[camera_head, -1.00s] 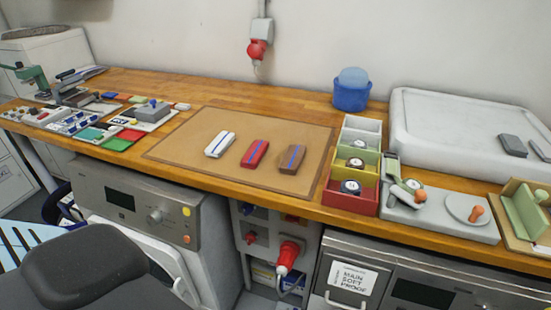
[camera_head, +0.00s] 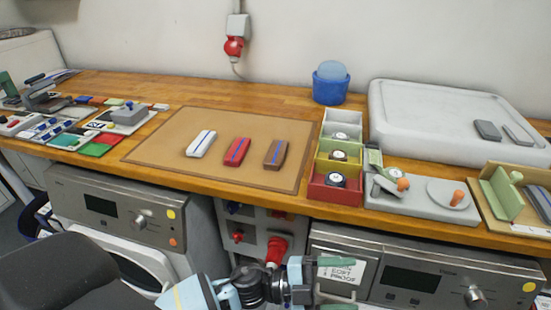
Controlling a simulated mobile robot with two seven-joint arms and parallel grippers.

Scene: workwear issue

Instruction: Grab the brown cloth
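The brown cloth (camera_head: 270,158) is a small folded block with a blue stripe. It lies flat on the tan mat (camera_head: 215,120), to the right of a red cloth (camera_head: 236,151) and a white cloth (camera_head: 200,143). My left gripper (camera_head: 338,284) is in front of the counter at the bottom of the view, low and apart from the brown cloth. Its two green-tipped fingers are spread, with nothing seen between them. The lower finger is partly cut off by the picture's edge. My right gripper is not in view.
Right of the mat stands a divided tray (camera_head: 318,187) with round items. A blue tub (camera_head: 330,88) is behind it, and a large white bin (camera_head: 385,110) is at right. The wooden counter edge (camera_head: 250,195) lies between gripper and mat.

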